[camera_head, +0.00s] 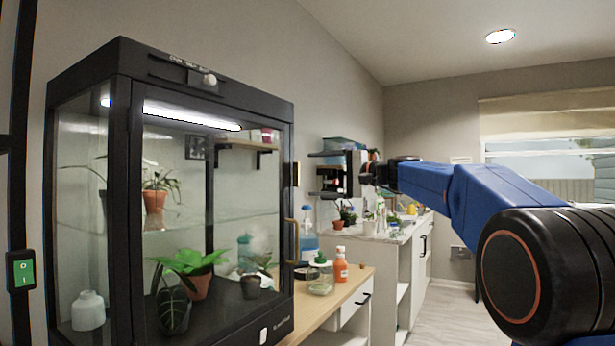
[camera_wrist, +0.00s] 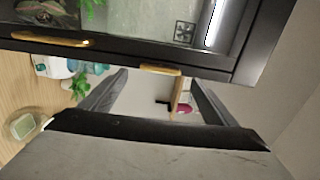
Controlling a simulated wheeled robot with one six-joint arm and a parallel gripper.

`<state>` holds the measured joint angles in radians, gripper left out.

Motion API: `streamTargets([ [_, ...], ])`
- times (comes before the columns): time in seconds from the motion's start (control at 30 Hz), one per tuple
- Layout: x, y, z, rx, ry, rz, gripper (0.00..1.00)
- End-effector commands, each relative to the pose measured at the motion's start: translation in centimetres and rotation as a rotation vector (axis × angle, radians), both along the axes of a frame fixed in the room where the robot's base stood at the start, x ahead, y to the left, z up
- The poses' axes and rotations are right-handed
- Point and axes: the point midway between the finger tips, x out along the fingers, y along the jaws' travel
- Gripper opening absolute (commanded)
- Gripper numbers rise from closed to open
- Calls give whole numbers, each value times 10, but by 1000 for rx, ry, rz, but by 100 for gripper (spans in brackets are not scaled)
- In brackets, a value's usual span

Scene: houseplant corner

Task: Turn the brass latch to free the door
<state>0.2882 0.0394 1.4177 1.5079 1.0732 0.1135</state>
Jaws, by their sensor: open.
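The brass latch (camera_head: 296,174) is a small upright bar on the right edge of the glass cabinet's black door frame. In the wrist view the latch (camera_wrist: 160,70) lies along the frame edge, between and beyond my fingertips. The cabinet door (camera_head: 205,185) looks closed. Its longer curved brass handle (camera_head: 291,240) sits below the latch and also shows in the wrist view (camera_wrist: 50,39). My gripper (camera_head: 368,172) is to the right of the cabinet in the head view. In the wrist view my gripper (camera_wrist: 158,82) is open and empty, with no visible contact on the latch.
Potted plants stand inside the cabinet. A wooden-topped bench (camera_head: 345,287) with an orange bottle (camera_head: 341,265) and a jar (camera_head: 320,276) stands right of it. A white counter (camera_head: 395,232) with plants is farther back. Floor (camera_head: 440,312) shows clear at the right.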

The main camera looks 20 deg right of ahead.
Motion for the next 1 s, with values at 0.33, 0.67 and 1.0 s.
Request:
streamTargets([
  [0.33,-48,-48,0,1,0,-3,81],
  [0.67,-80,-80,-1,1,1,-1,81],
  [1.0,-88,-87,0,1,1,1,81],
])
